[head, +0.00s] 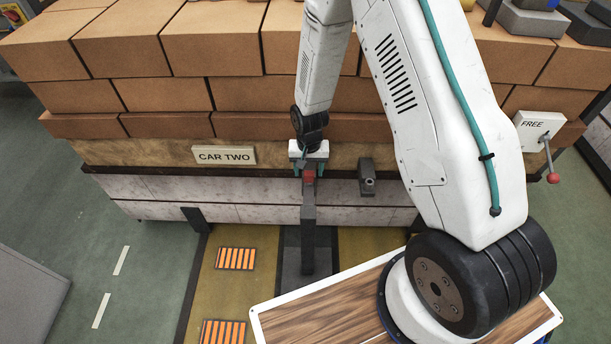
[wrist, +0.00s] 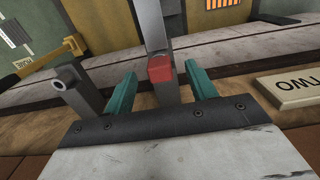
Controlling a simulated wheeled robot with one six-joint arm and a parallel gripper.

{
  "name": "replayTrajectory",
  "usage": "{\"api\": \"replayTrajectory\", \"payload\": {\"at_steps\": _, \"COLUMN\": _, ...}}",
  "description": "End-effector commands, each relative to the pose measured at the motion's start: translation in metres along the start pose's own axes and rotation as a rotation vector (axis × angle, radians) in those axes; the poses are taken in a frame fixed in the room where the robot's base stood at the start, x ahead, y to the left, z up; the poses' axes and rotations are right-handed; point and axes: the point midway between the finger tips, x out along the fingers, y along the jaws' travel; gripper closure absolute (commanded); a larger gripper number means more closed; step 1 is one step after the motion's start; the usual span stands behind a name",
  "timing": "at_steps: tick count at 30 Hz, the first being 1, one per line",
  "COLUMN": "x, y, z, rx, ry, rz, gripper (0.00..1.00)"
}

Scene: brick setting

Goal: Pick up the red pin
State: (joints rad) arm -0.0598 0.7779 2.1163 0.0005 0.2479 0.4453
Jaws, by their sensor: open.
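The red pin (head: 309,177) shows as a small red block at the top of a grey upright bar at the front of the brick car. In the wrist view the red pin (wrist: 160,69) lies between the two teal fingers. My gripper (head: 308,168) is open around it, with a visible gap on each side in the wrist view (wrist: 163,80). The pin's lower part is hidden by the grey bar and the fingers.
A grey socket block (head: 367,178) stands close to the right of the pin. The CAR TWO sign (head: 224,155) is to the left. Stacked bricks (head: 210,38) rise behind. A FREE sign with a red-knobbed lever (head: 552,177) is at far right.

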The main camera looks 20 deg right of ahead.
Motion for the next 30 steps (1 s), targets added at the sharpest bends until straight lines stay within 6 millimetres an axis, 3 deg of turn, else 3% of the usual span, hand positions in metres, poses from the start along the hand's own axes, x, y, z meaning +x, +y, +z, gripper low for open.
{"api": "replayTrajectory", "payload": {"at_steps": 10, "x": 0.048, "y": 0.002, "z": -0.004, "rx": 0.011, "ry": -0.002, "rz": 0.001, "gripper": 0.44}}
{"api": "replayTrajectory", "payload": {"at_steps": 19, "x": 0.054, "y": 0.000, "z": -0.005, "rx": 0.009, "ry": 0.001, "rz": 0.000, "gripper": 0.44}}
{"api": "replayTrajectory", "payload": {"at_steps": 20, "x": 0.054, "y": 0.000, "z": -0.005, "rx": 0.009, "ry": 0.001, "rz": 0.000, "gripper": 0.46}}
{"api": "replayTrajectory", "payload": {"at_steps": 25, "x": 0.054, "y": -0.001, "z": -0.004, "rx": 0.008, "ry": 0.001, "rz": 0.000, "gripper": 0.94}}
{"api": "replayTrajectory", "payload": {"at_steps": 30, "x": 0.053, "y": -0.001, "z": -0.004, "rx": 0.007, "ry": 0.001, "rz": 0.000, "gripper": 0.97}}
